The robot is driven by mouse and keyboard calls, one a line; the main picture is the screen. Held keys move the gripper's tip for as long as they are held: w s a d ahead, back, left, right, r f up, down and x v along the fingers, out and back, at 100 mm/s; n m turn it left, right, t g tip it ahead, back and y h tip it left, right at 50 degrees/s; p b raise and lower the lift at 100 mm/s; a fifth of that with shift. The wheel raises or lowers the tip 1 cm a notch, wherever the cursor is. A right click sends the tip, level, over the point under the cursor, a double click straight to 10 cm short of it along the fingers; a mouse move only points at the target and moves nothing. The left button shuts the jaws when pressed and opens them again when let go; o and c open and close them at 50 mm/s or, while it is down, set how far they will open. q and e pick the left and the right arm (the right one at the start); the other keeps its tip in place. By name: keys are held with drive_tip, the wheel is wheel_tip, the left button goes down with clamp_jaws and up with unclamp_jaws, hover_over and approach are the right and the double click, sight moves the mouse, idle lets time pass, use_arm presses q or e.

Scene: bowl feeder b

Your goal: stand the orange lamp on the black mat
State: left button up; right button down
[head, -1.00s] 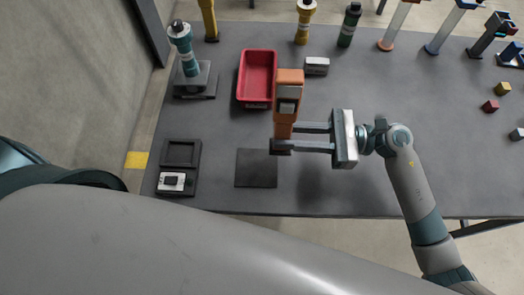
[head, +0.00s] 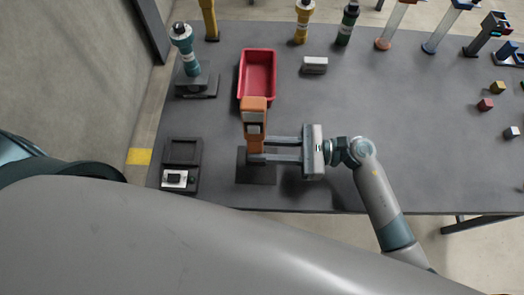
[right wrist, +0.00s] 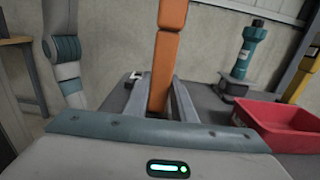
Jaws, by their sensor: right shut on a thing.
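The orange lamp (head: 255,118) is upright between the fingers of my right gripper (head: 258,150), which is shut on it. In the head view the lamp and fingers are over the black mat (head: 258,179), hiding its upper part. I cannot tell whether the lamp's foot touches the mat. My left gripper is not in view.
A red bin (head: 271,75) stands just behind the lamp. A grey block (head: 315,65) lies right of the bin. A black tray (head: 183,150) with a white-and-black part is left of the mat. A teal lamp-like device (head: 186,50) stands back left. The table's middle right is clear.

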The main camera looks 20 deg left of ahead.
wheel_tip(320, 180, down, 2)
drive_tip(key=shift+f+p, duration=0.25)
drive_tip(key=shift+p, duration=0.15)
drive_tip(key=shift+f, duration=0.2)
drive_tip(key=shift+f, duration=0.1)
drive_tip(key=shift+f+b, duration=0.1)
drive_tip(key=shift+b, duration=0.2)
drive_tip(key=c, duration=1.5)
unclamp_jaws()
